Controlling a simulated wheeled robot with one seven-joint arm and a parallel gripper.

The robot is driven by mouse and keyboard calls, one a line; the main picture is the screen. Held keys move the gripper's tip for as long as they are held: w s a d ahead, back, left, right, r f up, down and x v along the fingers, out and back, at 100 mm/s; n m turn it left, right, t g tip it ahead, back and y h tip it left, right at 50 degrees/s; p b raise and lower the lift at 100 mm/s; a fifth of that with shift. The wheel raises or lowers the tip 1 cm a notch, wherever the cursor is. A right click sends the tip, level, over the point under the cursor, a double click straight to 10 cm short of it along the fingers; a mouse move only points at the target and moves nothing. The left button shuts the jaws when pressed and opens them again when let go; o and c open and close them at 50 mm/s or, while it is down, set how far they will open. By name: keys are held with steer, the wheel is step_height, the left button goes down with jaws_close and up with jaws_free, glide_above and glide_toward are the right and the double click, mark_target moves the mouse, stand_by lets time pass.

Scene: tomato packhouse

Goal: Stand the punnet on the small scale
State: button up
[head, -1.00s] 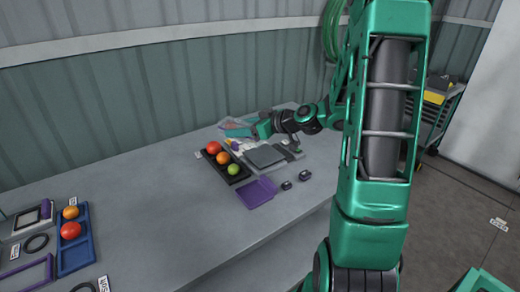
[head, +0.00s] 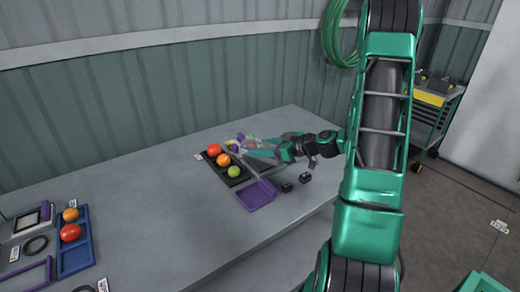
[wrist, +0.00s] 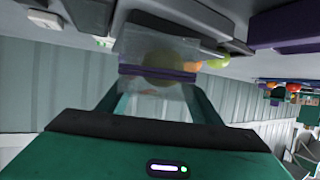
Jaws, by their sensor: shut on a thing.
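The punnet is a clear, see-through box with a purple band; in the wrist view the punnet (wrist: 150,95) sits between the two green fingers of my gripper (wrist: 155,100), which are shut on it. In the head view my gripper (head: 250,149) is over the back of the bench, and the punnet there is small and hard to make out. The small scale (head: 265,163) is a grey slab beside the black tray, mostly hidden by my gripper. In the wrist view a dark grey body (wrist: 190,27), likely the scale, is close to the punnet. I cannot tell whether they touch.
A black tray (head: 239,180) with red, orange and green tomatoes lies just left of the scale. A purple tray (head: 256,196) and two small dark items (head: 305,178) lie in front. A blue tray (head: 76,262) is far left. The bench middle is clear.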

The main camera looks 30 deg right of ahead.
steer(key=o, duration=1)
steer(key=shift+o, duration=0.2)
steer(key=v, duration=1.2)
